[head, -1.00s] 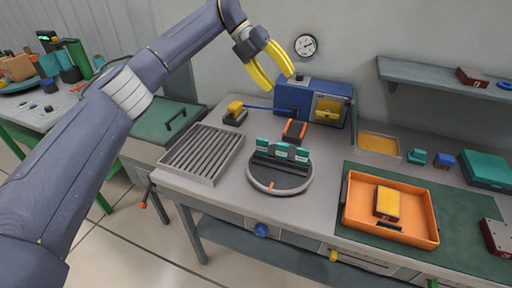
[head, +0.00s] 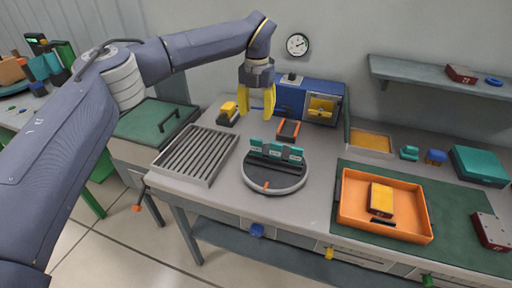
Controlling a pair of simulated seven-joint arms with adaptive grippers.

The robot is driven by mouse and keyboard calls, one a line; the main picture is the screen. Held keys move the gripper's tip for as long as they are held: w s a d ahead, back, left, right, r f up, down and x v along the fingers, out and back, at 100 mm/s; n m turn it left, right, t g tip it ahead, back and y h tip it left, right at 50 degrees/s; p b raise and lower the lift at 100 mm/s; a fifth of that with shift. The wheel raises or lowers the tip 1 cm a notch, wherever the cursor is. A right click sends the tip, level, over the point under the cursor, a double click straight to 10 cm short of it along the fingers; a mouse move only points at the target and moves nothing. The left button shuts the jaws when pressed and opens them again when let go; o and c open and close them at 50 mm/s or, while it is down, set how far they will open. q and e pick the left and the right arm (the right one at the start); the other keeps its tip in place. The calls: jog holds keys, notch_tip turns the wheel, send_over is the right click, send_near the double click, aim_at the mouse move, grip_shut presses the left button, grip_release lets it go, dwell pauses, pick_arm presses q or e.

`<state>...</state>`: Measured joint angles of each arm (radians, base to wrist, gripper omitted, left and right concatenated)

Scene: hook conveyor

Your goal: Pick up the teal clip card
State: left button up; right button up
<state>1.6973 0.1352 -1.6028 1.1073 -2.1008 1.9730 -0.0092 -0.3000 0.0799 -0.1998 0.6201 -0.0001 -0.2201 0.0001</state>
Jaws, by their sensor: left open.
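Several teal clip cards (head: 275,149) stand upright in a row in a dark holder on a round grey turntable (head: 290,188). The cards are close together, and I cannot tell which one is meant. My left gripper (head: 257,114) has yellow fingers, is open and points down. It hangs above and slightly left of the cards, apart from them, with nothing between its fingers. My right gripper does not show.
A slatted grey tray (head: 164,168) lies left of the turntable. Behind it are a blue machine (head: 289,97) and an orange-and-dark block (head: 289,130). An orange tray (head: 428,239) holding a yellow box (head: 381,199) sits to the right. A shelf (head: 431,77) hangs at the back right.

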aim_at(256, 139)
pick_arm(q)
jog(key=shift+f, duration=5.8)
jog(key=shift+o, duration=0.3)
grip_shut()
